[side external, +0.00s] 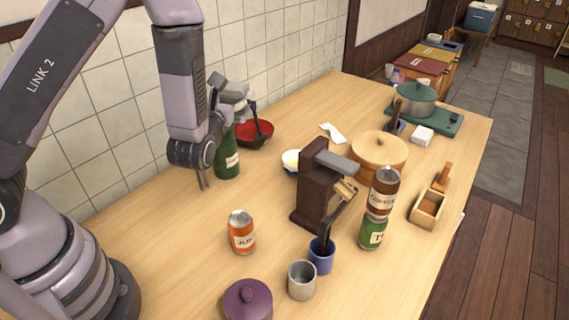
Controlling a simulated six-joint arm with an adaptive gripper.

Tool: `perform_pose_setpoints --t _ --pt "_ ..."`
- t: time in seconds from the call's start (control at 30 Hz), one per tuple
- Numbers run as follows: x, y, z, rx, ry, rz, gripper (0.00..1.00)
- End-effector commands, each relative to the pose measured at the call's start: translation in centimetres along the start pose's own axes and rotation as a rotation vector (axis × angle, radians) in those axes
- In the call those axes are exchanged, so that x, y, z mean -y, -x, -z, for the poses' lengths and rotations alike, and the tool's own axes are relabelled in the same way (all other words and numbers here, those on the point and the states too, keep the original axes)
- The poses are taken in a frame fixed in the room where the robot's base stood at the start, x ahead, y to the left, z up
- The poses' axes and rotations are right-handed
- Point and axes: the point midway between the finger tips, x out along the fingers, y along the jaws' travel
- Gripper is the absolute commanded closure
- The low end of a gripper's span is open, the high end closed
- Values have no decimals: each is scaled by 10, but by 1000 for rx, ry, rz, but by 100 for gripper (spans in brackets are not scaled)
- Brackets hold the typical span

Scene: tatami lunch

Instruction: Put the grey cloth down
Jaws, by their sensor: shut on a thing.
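An orange can (241,232) stands in front of the gripper, and a red bowl (252,134) behind the bottle. A brown stand (313,190), a blue cup (321,262), a grey cup (301,281) and a purple lidded pot (247,302) are nearby. The table's left part is clear.

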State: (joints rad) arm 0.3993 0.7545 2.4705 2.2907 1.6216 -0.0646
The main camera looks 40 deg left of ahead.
Motion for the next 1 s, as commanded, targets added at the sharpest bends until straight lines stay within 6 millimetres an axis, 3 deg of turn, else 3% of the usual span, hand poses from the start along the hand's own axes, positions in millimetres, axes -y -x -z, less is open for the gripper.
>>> perform_pose_setpoints --t 0.17,0.37,0.6,0.7,0.8,1.0 --pt "46 9 3 -2 6 99 76" --pt "122 36 6 -8 9 263 76" --pt "228 102 6 -10 9 514 76" --pt "263 133 6 -9 6 606 76" --pt "289 161 4 -7 4 680 76" --pt "322 202 2 -3 0 781 76"
